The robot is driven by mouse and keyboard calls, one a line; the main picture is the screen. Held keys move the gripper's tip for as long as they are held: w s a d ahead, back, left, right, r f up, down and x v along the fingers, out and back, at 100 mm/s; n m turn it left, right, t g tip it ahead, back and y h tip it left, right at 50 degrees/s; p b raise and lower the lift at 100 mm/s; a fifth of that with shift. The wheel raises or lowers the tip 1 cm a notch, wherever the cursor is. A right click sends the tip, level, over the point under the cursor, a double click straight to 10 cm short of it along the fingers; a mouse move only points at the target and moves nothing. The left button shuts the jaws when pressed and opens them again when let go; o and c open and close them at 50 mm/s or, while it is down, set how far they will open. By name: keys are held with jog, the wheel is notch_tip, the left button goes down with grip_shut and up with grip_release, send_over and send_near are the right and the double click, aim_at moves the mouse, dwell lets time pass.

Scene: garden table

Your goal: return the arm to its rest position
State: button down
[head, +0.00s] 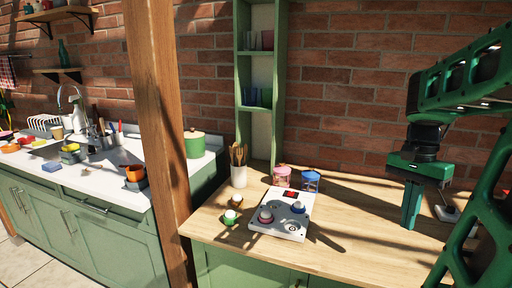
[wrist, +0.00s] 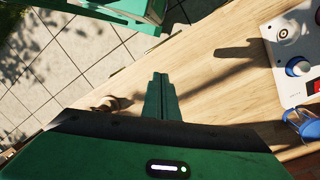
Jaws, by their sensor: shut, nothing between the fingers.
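My gripper (head: 411,208) is at the right in the head view, pointing down above the wooden counter (head: 345,240). Its green fingers are closed together with nothing between them. The wrist view shows the shut fingers (wrist: 160,85) over the counter, with the tiled floor past its edge. My green arm reaches in from the right side of the head view and bends down to the gripper. The gripper is apart from the white panel (head: 282,228), which lies to its left.
Two small items, one on green (head: 229,217), sit left. A wooden post (head: 160,130) rises left. Counter between panel and gripper is clear.

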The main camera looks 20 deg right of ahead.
jog(key=s+a+f+n, duration=0.2)
jog(key=a+f+n, duration=0.1)
jog(key=a+n, duration=0.2)
jog(key=s+a+f+n+t, duration=0.1)
jog(key=s+a+f+n, duration=0.2)
jog(key=a, duration=0.4)
jog(key=shift+a+f+n, duration=0.2)
jog(key=shift+f+n, duration=0.3)
jog(key=shift+n, duration=0.5)
jog(key=shift+d, duration=0.1)
